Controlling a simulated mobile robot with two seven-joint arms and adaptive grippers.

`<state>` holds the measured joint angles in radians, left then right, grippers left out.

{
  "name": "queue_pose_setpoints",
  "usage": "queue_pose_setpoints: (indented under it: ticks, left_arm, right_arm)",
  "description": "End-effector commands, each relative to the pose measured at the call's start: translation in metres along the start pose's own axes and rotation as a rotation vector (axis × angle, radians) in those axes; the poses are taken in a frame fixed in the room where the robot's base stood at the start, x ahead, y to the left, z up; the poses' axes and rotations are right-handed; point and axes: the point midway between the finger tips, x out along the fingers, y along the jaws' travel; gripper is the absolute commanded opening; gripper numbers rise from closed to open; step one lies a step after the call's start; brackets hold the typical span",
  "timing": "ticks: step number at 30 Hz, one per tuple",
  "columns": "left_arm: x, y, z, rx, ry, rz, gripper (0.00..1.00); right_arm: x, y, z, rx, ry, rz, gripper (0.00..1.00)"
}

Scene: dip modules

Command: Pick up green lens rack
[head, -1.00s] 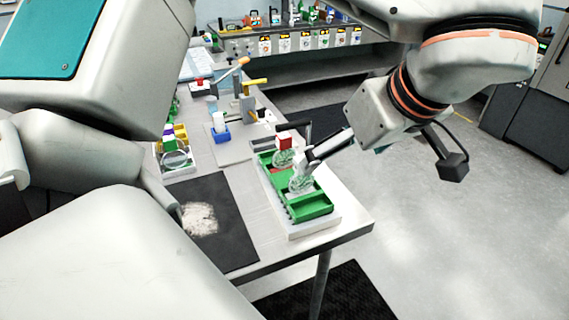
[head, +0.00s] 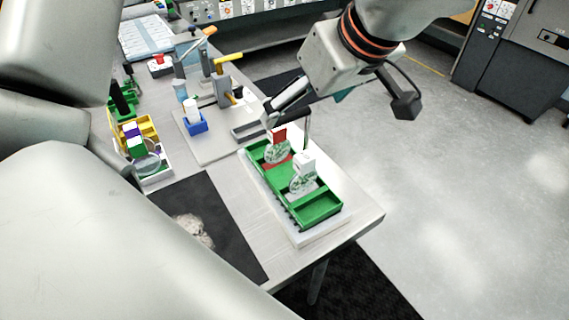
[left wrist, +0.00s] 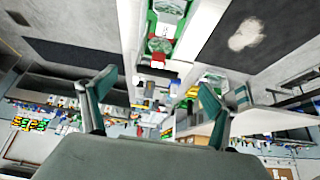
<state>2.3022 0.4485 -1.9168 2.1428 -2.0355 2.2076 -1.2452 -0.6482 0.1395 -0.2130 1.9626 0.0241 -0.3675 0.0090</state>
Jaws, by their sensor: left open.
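The green lens rack (head: 318,208) is a long green tray on a white base near the table's right edge in the head view. Two round clear lenses stand in it, one with a red tab (head: 279,136) and one with a white tab (head: 304,161). My left gripper (head: 288,121) is open and empty by the far part of the rack. Whether its fingers touch the rack cannot be told. In the left wrist view, part of the rack (left wrist: 150,24) shows at the top, beyond the spread teal fingers (left wrist: 158,92). My right gripper is not in view.
A dark mat (head: 222,210) with a pale patch lies left of the rack. Beyond it stand a blue holder (head: 196,123), a yellow-handled stand (head: 222,85) and a yellow bin (head: 140,128). The table's front right corner (head: 365,220) is bare.

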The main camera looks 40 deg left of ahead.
Motion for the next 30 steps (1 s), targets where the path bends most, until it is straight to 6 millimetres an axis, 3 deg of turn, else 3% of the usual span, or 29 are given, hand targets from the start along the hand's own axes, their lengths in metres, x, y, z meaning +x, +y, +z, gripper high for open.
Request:
queue_pose_setpoints:
  ticks: [18,28,30]
  left_arm:
    - [0.070,0.002,-0.012,0.001,-0.002,-0.005,0.88]
    - [0.076,0.003,-0.012,0.001,-0.001,-0.002,0.88]
    - [0.076,0.003,-0.012,0.001,-0.001,-0.002,0.72]
  right_arm:
    - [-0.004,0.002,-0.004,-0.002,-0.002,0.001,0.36]
    - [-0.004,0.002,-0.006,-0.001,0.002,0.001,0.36]
    - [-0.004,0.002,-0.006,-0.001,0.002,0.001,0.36]
